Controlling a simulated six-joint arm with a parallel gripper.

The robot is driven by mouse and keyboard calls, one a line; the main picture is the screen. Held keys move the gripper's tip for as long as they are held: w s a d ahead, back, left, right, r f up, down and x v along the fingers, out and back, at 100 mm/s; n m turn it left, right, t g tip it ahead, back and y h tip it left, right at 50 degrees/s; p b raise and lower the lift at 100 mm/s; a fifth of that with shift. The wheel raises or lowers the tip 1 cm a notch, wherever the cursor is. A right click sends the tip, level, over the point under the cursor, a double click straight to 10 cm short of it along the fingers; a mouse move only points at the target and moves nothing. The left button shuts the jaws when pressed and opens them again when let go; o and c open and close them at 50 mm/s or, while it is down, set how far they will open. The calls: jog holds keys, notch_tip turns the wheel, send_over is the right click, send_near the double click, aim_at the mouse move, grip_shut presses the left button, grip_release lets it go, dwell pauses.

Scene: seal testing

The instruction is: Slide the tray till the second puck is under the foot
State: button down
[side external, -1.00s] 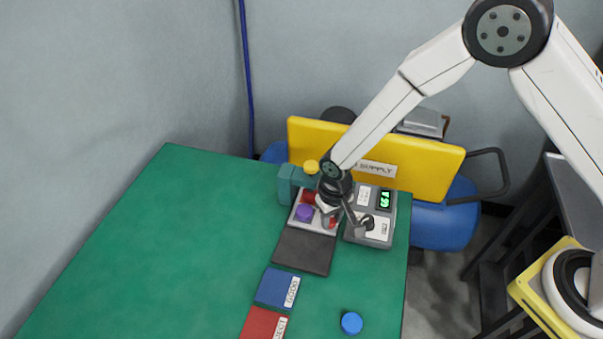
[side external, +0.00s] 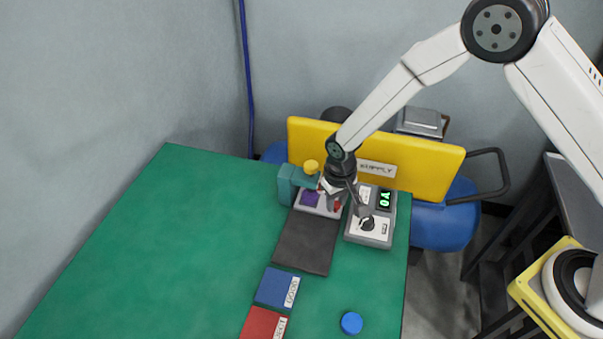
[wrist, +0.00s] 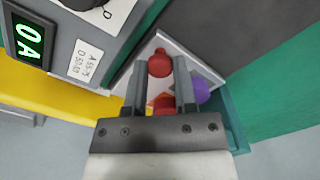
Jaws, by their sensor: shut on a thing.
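The light grey tray (side external: 325,212) lies at the far end of the dark strip, by the teal press (side external: 286,186) with a yellow knob (side external: 311,167) on top. A purple puck (side external: 310,199) sits on the tray close to the press; it also shows in the wrist view (wrist: 201,90). A red knob (wrist: 159,63) stands on the tray, and my gripper (side external: 345,211) is shut on it. Another red piece (wrist: 163,104) shows between the fingers, nearer the palm. The press foot is hidden, so I cannot tell whether the purple puck is under it.
The grey meter box (side external: 371,220) with dial and green readout stands close to the right of my gripper. The yellow supply panel (side external: 420,172) rises behind. A dark strip (side external: 305,242), blue pad (side external: 278,288), red pad (side external: 264,324) and blue cap (side external: 352,323) lie nearer. The left table is clear.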

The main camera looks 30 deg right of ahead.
jog(key=shift+w+d, duration=0.35)
jog(key=shift+w, duration=0.05)
jog(key=shift+c, duration=2.1)
grip_release()
jog(key=shift+r, duration=0.1)
jog(key=shift+r, duration=3.8)
